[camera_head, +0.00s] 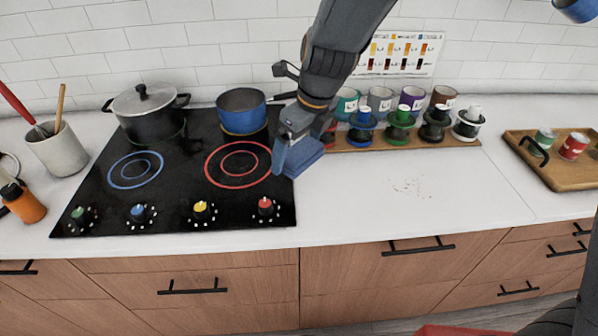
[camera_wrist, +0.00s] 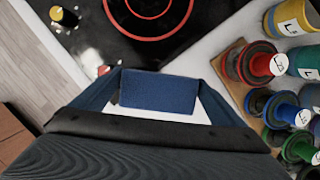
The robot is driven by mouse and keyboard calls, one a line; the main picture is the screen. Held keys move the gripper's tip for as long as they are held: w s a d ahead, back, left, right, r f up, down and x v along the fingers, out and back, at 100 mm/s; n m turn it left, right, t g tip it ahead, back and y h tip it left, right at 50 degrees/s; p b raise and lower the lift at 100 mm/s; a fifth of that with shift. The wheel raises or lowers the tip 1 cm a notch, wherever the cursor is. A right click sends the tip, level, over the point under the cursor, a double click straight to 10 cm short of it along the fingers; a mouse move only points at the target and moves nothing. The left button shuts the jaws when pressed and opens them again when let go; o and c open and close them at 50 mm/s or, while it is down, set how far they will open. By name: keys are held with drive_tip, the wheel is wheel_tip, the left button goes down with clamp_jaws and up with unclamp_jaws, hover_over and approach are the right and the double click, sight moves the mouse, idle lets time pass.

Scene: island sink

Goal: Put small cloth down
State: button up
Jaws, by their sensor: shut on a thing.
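A small blue folded cloth (camera_head: 303,158) is held by my gripper (camera_head: 285,142) over the right edge of the black stove. In the wrist view the cloth (camera_wrist: 157,92) is a flat blue block between the two fingers of my gripper (camera_wrist: 160,90). My gripper is shut on it. White counter shows beneath and beside the cloth, with the stove beyond it. From these views I cannot tell how high above the surface the cloth is.
A wooden rack (camera_head: 372,148) with cups and colored stoppers stands right of my gripper. Crumbs (camera_head: 408,187) lie on the counter (camera_head: 360,210), otherwise clear there. A wooden tray (camera_head: 570,180) is far right.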

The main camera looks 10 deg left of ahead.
sight(304, 153)
drive_tip(key=x, duration=0.3)
drive_tip(key=shift+s+d+f, duration=0.15)
drive_tip(key=shift+s+f, duration=0.15)
drive_tip(key=shift+f, duration=2.05)
drive_tip(key=shift+d, duration=0.1)
drive_tip(key=shift+f, duration=0.25)
drive_tip(key=o, duration=0.7)
drive_tip(key=shift+r, duration=0.1)
drive_tip(key=shift+r, duration=0.3)
drive_tip(key=b+v, duration=0.1)
drive_tip(key=v, duration=1)
drive_tip(key=shift+s+d+r, duration=0.1)
drive_tip(key=shift+r, duration=0.25)
